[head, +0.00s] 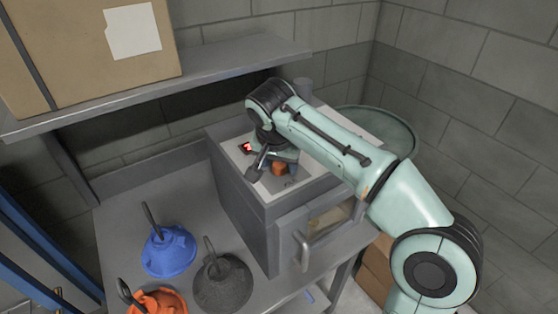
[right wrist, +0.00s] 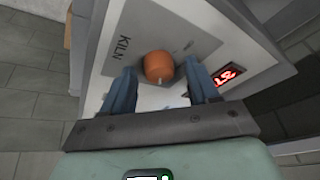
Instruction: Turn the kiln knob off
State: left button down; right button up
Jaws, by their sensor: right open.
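The orange kiln knob (right wrist: 158,66) sits on the kiln's top panel, near the printed word KILN. In the right wrist view it lies between and a little beyond the two blue fingers of my right gripper (right wrist: 160,88), with space on both sides. In the head view the knob (head: 280,168) shows just beside my right gripper (head: 268,168), which is low over the panel. The kiln (head: 243,205) is a grey box with a front door and handle. A red lit display (right wrist: 228,75) is on the panel. My left gripper is not in view.
A blue hood (head: 168,252), a dark grey hood (head: 222,284) and an orange hood (head: 160,302) with hooks rest on the table left of the kiln. A shelf (head: 225,62) with a cardboard box (head: 85,75) runs behind. A round green-grey container (head: 385,128) stands behind my right arm.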

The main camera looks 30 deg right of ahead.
jog(key=c, duration=1)
jog(key=shift+c, duration=0.2)
jog(key=shift+s+n, duration=0.1)
jog(key=shift+n, duration=0.2)
jog(key=n+y, duration=0.1)
jog(key=n, duration=0.1)
jog(key=n+t+y, duration=0.1)
jog(key=n, duration=0.2)
jog(key=shift+d, duration=0.2)
jog(key=n+y, duration=0.1)
jog(key=n, duration=0.2)
jog(key=n+y, duration=0.1)
jog(key=n, duration=0.2)
jog(key=shift+d+n+y, duration=0.2)
jog(key=shift+n+y, duration=0.2)
jog(key=n+g, duration=0.1)
jog(key=n, duration=0.1)
jog(key=n+y, duration=0.1)
jog(key=n, duration=0.2)
jog(key=shift+w+d+g+y, duration=0.2)
jog(key=shift+g+y, duration=0.1)
jog(key=shift+g, duration=0.1)
jog(key=n+g, duration=0.1)
jog(key=n, duration=0.2)
jog(key=n+g+y, duration=0.1)
jog(key=n, duration=0.2)
jog(key=shift+w, duration=0.15)
jog(key=shift+n, duration=0.4)
